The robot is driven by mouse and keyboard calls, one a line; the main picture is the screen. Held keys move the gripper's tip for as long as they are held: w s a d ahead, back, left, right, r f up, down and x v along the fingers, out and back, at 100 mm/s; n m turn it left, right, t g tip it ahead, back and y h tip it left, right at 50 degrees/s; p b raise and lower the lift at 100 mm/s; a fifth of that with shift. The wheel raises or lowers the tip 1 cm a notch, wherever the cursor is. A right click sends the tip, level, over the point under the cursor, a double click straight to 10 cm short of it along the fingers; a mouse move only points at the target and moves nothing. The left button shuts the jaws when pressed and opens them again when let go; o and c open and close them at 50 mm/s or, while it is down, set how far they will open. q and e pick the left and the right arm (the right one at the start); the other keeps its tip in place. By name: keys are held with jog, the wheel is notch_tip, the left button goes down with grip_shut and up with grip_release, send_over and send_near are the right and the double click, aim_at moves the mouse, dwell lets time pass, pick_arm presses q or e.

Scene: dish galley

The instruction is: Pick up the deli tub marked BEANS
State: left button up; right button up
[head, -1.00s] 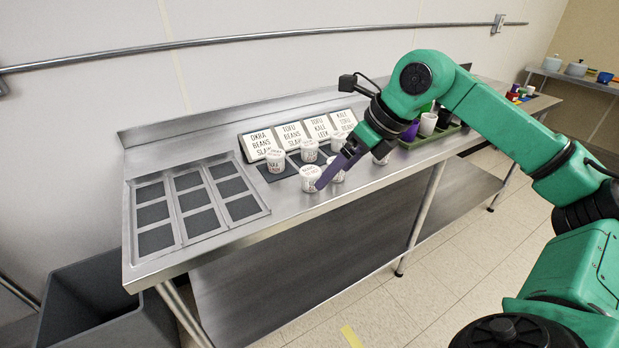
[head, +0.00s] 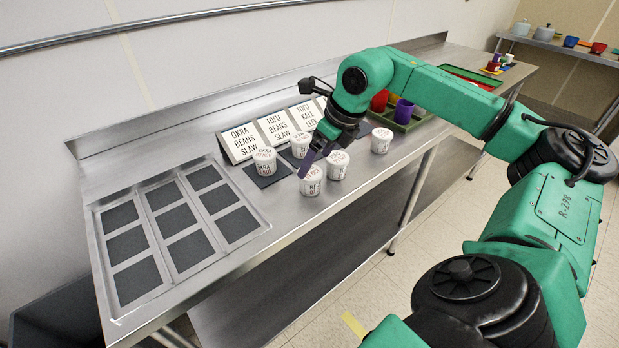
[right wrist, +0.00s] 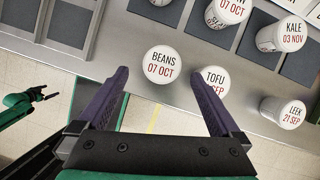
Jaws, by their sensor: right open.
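The BEANS tub is a white round deli tub. Its lid (right wrist: 161,64) reads BEANS 07 OCT in the right wrist view, between my right gripper's purple fingers (right wrist: 159,76) and beyond their tips. My right gripper is open and empty. In the head view, the front tub by the counter edge (head: 312,183) appears to be this one, with the right gripper (head: 308,163) just above and behind it. A TOFU tub (right wrist: 213,80) stands close beside it, partly hidden by the right-hand finger. A small arm end, apparently my left gripper (right wrist: 48,95), shows at the wrist view's left edge; its jaws are unclear.
A KALE tub (right wrist: 292,34), a LEEK tub (right wrist: 290,113) and other tubs stand nearby on the steel counter. Label cards (head: 277,128) stand behind them. A tray with dark compartments (head: 180,235) lies left. A green crate (head: 412,120) with cups stands right.

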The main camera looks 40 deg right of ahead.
aim_at(310, 181)
jog(key=p+x, duration=0.1)
jog(key=x, duration=0.4)
jog(key=shift+w+d+f+p, duration=0.1)
jog(key=shift+w+f+p, duration=0.15)
jog(key=shift+p, duration=0.15)
jog(key=shift+w+f, duration=0.15)
jog(key=shift+f, duration=0.3)
jog(key=c, duration=1.4)
pick_arm(q)
jog(key=shift+w+r, duration=0.8)
jog(key=shift+r, duration=0.2)
pick_arm(e)
jog(key=shift+r, duration=0.15)
